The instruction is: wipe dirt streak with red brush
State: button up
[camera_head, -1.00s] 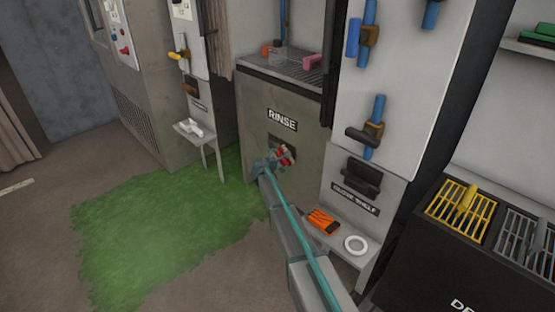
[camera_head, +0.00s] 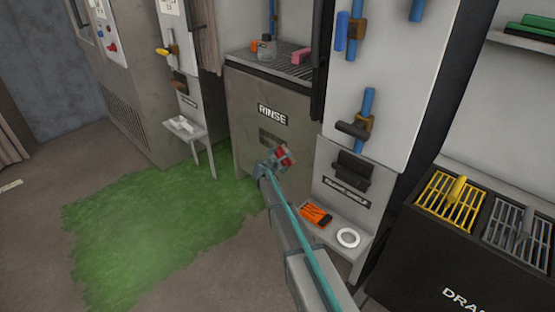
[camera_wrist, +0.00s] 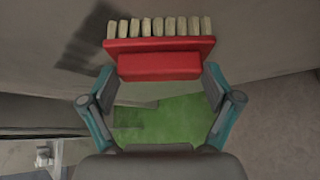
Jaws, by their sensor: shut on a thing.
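My gripper (camera_head: 272,163) is shut on the red brush (camera_head: 284,154), in front of the grey panel below the RINSE sign (camera_head: 272,115). In the wrist view the brush (camera_wrist: 160,48) lies across between my two fingertips (camera_wrist: 158,74), its pale bristles pointing to the top of the picture. A dark patch (camera_head: 270,137), likely the dirt streak, shows on the panel just above and left of the brush. A dark area (camera_wrist: 90,42) also lies left of the bristles in the wrist view; I cannot tell if it is dirt or shadow. Contact between bristles and panel cannot be told.
A small shelf with an orange item (camera_head: 315,214) and a white ring (camera_head: 348,238) stands right of my arm. A drain rack with a yellow grate (camera_head: 447,200) is at far right. Green floor covering (camera_head: 160,235) lies left, with open floor around it.

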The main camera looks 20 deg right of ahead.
aim_at(278, 148)
jog(key=shift+w+d+r+p, duration=0.1)
jog(key=shift+r+p, duration=0.65)
jog(key=shift+r, duration=0.3)
jog(key=shift+w+a+p, duration=0.7)
jog(key=shift+w+a, duration=2.05)
jog(key=shift+w, duration=1.65)
jog(key=shift+w+a+p, duration=0.7)
jog(key=shift+w+a, duration=2.05)
jog(key=shift+w, duration=1.6)
jog(key=shift+s+d+r+p, duration=0.15)
jog(key=shift+s+d+r, duration=0.15)
jog(key=shift+s+d, duration=1.75)
jog(key=shift+s+d+r+p, duration=0.25)
jog(key=shift+s+d, duration=0.8)
jog(key=shift+s, duration=1.85)
jog(key=shift+s+d+r+p, duration=0.1)
jog(key=shift+s+d+r, duration=0.25)
jog(key=shift+s+d, duration=1.7)
